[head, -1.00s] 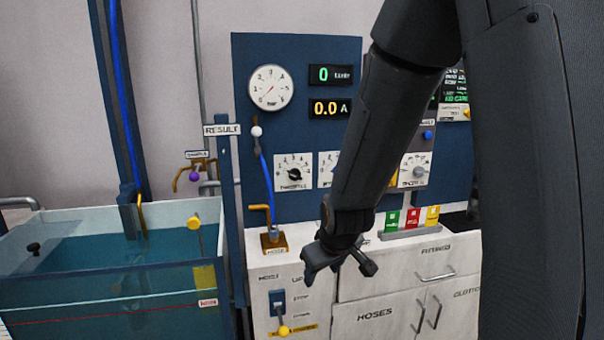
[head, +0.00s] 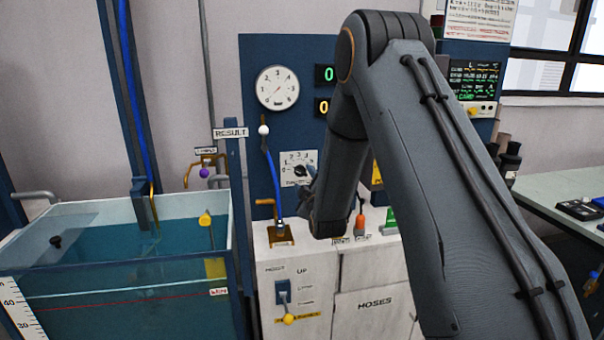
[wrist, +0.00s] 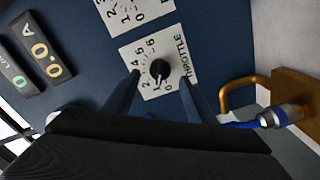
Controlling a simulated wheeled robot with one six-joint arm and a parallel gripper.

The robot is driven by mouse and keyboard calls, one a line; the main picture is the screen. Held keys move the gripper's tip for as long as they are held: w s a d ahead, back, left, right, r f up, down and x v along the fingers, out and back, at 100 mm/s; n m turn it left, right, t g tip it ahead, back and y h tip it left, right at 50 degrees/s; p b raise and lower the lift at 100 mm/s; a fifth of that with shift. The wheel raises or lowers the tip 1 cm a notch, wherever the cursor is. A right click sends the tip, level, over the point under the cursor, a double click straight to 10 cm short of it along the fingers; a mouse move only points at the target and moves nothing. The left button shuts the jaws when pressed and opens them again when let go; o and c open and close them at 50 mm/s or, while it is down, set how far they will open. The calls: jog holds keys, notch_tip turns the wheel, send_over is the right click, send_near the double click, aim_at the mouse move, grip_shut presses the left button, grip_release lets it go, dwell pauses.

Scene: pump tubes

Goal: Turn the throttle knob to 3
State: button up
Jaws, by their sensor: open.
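The throttle knob (wrist: 158,70) is a round black knob on a white dial plate (wrist: 180,49) marked THROTTLE, with numbers from 0 to 6. Its light mark seems to point to the low end, near 0 or 1; the exact value is hard to read. In the head view the knob (head: 299,170) shows just left of my arm. My gripper (wrist: 159,77) is open, its two fingers on either side of the knob in the wrist view. I cannot tell whether they touch it. In the head view my gripper (head: 308,192) is close to the panel, partly hidden by my wrist.
A second dial plate (wrist: 130,12) is beside the throttle. A brass fitting with a blue hose (head: 276,205) stands on the white cabinet (head: 360,290), left of my gripper. The water tank (head: 110,260) is further left. A pressure gauge (head: 278,88) is above the knob.

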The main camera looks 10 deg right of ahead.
aim_at(301, 174)
jog(key=shift+w+p, duration=0.6)
jog(key=shift+w, duration=1.85)
jog(key=c, duration=1)
jog(key=shift+c, duration=0.2)
jog(key=shift+f+m+b, duration=0.1)
jog(key=shift+m+b, duration=1.15)
jog(key=shift+m, duration=0.15)
jog(key=m+b, duration=0.2)
jog(key=m, duration=0.1)
jog(key=shift+m, duration=0.3)
jog(key=m+b, duration=0.3)
jog(key=m, duration=0.2)
jog(key=shift+b, duration=0.3)
jog(key=shift+m, duration=0.3)
